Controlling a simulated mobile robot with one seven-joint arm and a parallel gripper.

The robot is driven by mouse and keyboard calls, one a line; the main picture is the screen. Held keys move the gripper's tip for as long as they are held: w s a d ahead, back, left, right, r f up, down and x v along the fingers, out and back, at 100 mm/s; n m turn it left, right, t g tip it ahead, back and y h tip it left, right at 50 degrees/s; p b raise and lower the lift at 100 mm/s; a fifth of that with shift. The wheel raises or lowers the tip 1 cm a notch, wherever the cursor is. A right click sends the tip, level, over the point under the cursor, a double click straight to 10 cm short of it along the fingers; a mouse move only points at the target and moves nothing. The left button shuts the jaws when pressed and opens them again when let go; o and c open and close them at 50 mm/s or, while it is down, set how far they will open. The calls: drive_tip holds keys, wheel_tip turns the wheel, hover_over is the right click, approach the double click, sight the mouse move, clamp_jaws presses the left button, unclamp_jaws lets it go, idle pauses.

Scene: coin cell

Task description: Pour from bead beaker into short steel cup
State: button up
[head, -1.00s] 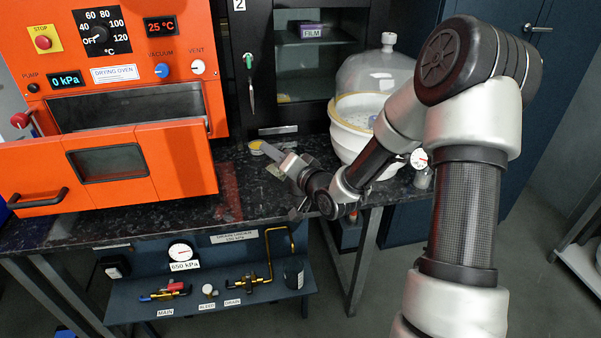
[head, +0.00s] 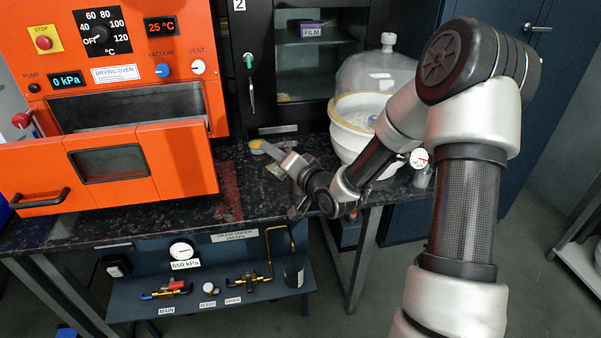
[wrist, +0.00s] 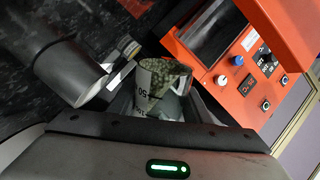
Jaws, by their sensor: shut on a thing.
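The bead beaker (wrist: 146,91) is clear with dark printed marks and greenish beads in it. It sits between the fingers of my gripper (wrist: 163,82) in the wrist view, and my gripper is shut on it. The beads lie toward the beaker's far end; I cannot tell its exact tilt. In the head view my gripper (head: 278,163) is low over the bench, and I cannot make out the cup there.
The orange drying oven (head: 180,165) stands at the left with its front drawer out. A white vessel with a clear dome (head: 350,140) stands right of my gripper. A dark cabinet (head: 290,75) is behind. The bench (head: 140,216) has bare room along its front edge.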

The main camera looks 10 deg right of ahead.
drive_tip(key=shift+f+m+p, duration=0.25)
drive_tip(key=shift+m+p, duration=0.25)
drive_tip(key=shift+p, duration=0.1)
idle(1.4)
drive_tip(key=shift+r+m+g+y+p, duration=0.35)
drive_tip(key=shift+m+p, duration=0.45)
drive_tip(key=shift+p, duration=0.4)
idle(1.3)
drive_tip(key=shift+d+f+m+p, duration=0.15)
drive_tip(key=shift+f+m+p, duration=0.2)
drive_tip(key=shift+m+p, duration=0.3)
idle(1.8)
drive_tip(key=shift+w+r+m+p, duration=0.15)
drive_tip(key=shift+m+p, duration=0.1)
drive_tip(key=shift+p, duration=0.15)
idle(0.6)
